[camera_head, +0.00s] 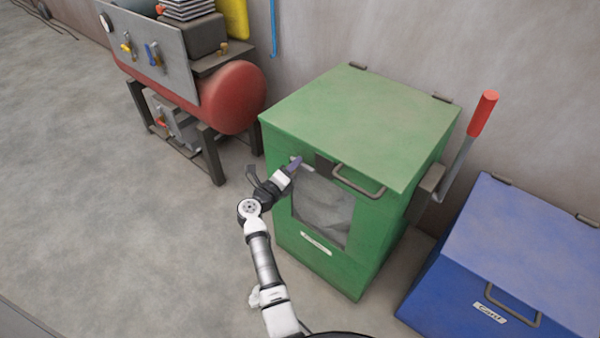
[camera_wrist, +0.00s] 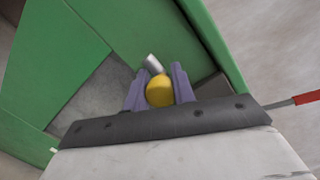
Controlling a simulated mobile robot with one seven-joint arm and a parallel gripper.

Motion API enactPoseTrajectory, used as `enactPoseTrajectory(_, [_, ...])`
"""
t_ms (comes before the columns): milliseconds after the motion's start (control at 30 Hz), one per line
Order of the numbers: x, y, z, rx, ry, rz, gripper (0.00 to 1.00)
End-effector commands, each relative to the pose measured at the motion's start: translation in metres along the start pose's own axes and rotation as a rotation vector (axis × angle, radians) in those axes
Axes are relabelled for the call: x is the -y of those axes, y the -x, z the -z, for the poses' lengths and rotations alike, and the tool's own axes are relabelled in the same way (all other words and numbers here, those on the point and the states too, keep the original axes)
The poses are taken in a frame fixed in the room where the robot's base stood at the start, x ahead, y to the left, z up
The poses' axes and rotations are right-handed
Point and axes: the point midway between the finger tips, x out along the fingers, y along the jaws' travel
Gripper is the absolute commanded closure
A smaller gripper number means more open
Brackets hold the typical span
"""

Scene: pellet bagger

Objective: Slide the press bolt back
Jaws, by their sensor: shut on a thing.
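The green press box (camera_head: 360,125) stands against the wall, with its lid down and a window (camera_head: 322,212) in its front. The bolt (camera_head: 306,168) shows as a short pale rod high on the front, by the lid's edge. My gripper (camera_head: 295,162) is at the bolt. In the wrist view my gripper (camera_wrist: 159,88) has its two purple fingers shut on a yellow knob (camera_wrist: 160,91). The silver end of the bolt (camera_wrist: 153,64) sticks out just beyond the knob. The fingers hide most of the bolt in the head view.
A bar handle (camera_head: 358,182) juts from the lid's front edge, right of my gripper. A red-gripped lever (camera_head: 483,113) rises at the box's right side. A blue bin (camera_head: 510,265) stands at right, a red tank (camera_head: 232,97) at left. Floor is clear at left.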

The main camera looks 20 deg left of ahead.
Motion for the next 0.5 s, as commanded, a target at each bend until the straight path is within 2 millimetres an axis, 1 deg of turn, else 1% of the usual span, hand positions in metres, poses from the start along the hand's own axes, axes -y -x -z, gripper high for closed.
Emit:
enactPoseTrajectory(33, [-0.006, -0.001, -0.007, 0.003, -0.002, 0.0, 1.0])
enactPoseTrajectory(133, [-0.009, -0.001, -0.015, 0.003, -0.001, -0.001, 1.0])
enactPoseTrajectory(433, [-0.009, -0.001, -0.019, 0.007, -0.001, -0.002, 1.0])
enactPoseTrajectory(467, [-0.009, -0.001, -0.019, 0.007, -0.002, -0.003, 0.73])
enactPoseTrajectory(500, [-0.009, -0.001, -0.019, 0.007, -0.002, -0.002, 0.68])
